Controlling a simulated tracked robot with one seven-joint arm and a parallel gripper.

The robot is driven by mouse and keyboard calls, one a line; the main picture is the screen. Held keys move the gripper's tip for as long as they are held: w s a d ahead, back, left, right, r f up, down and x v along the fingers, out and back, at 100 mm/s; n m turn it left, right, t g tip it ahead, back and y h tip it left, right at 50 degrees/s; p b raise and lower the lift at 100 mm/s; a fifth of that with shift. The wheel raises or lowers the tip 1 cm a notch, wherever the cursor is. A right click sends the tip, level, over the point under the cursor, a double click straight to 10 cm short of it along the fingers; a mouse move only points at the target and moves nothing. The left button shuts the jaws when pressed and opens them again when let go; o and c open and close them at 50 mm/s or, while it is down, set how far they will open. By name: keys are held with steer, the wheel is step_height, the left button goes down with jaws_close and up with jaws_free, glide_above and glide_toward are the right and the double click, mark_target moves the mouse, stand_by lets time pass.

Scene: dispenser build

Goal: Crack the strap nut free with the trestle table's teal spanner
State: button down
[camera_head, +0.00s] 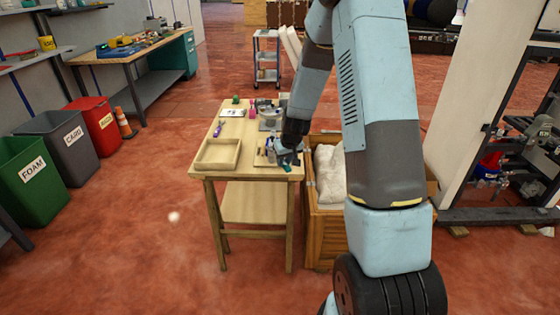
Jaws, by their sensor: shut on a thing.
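The trestle table (232,186) is a small pale wooden table in the middle of the view. My gripper (286,158) points down over the table's front right corner. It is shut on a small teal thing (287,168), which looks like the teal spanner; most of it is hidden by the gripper. A dark and blue item stands close beside the gripper on the left, too small to make out. I cannot make out the strap nut.
An empty wooden tray (205,165) lies at the table's front left, with a purple tool (218,129) and small items behind it. A wooden crate (325,225) with white sacks (328,170) stands right of the table. Open floor lies to the left.

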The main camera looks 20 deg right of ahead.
steer(key=shift+w+d+n+y, duration=0.2)
steer(key=shift+d+n+y, duration=0.1)
steer(key=shift+d+n, duration=0.65)
steer(key=shift+d, duration=0.15)
steer(key=shift+w+d+n+y, duration=0.25)
steer(key=shift+d+n, duration=0.3)
steer(key=shift+n, duration=0.05)
steer(key=shift+w+d+n+y, duration=0.2)
steer(key=shift+d+n+y, duration=0.05)
steer(key=shift+d+n, duration=0.3)
steer(key=shift+w+d+n+g, duration=0.4)
steer(key=shift+d+n, duration=0.1)
steer(key=shift+n, duration=0.1)
steer(key=shift+r, duration=0.25)
stand_by(0.3)
